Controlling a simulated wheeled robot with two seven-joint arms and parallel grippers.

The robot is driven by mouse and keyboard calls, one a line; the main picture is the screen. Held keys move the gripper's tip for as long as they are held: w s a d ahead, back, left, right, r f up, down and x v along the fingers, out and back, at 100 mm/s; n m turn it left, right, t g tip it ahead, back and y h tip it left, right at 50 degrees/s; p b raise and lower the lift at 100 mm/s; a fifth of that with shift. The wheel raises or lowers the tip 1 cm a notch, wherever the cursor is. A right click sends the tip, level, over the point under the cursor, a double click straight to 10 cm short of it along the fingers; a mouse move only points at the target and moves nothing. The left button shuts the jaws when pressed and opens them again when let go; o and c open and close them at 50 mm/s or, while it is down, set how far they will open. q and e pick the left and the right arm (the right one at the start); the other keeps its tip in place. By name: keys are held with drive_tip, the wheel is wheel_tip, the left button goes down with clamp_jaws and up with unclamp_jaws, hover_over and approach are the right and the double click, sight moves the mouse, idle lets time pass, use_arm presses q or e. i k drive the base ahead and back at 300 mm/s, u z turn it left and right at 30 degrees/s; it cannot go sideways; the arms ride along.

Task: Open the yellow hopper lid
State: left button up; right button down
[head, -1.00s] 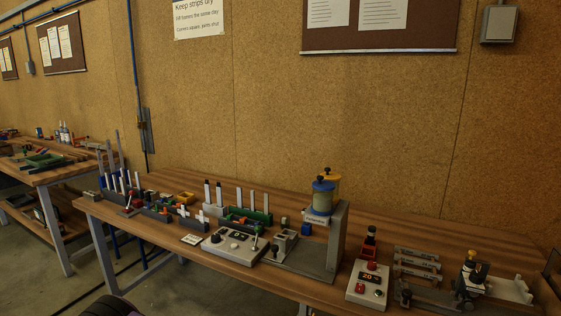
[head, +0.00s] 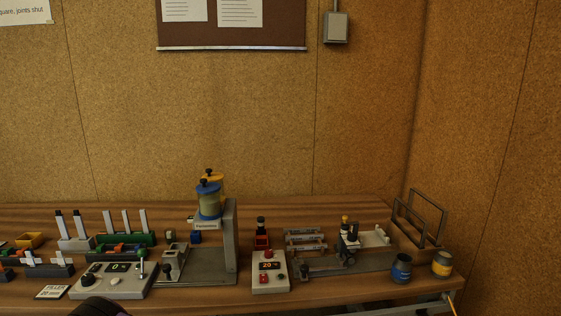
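The yellow hopper lid (head: 218,178), with a small black knob on top, shows behind and slightly right of the blue hopper lid (head: 207,187). The yellow lid looks shut on its hopper, which is mostly hidden by the front hopper (head: 209,202). Both hoppers sit high at a grey upright stand (head: 231,240) on the wooden bench. Neither of my grippers can be made out in the head view. A dark rounded shape shows at the bottom edge, left of centre, and I cannot tell what it is.
A control box with a dial (head: 112,281) stands left of the stand, and a box with a red button (head: 269,273) stands right of it. Blue (head: 401,269) and yellow (head: 441,264) jars stand at the right. Racks with upright strips (head: 125,240) fill the left.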

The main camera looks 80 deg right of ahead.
sight(212, 176)
drive_tip(key=z, duration=2.3)
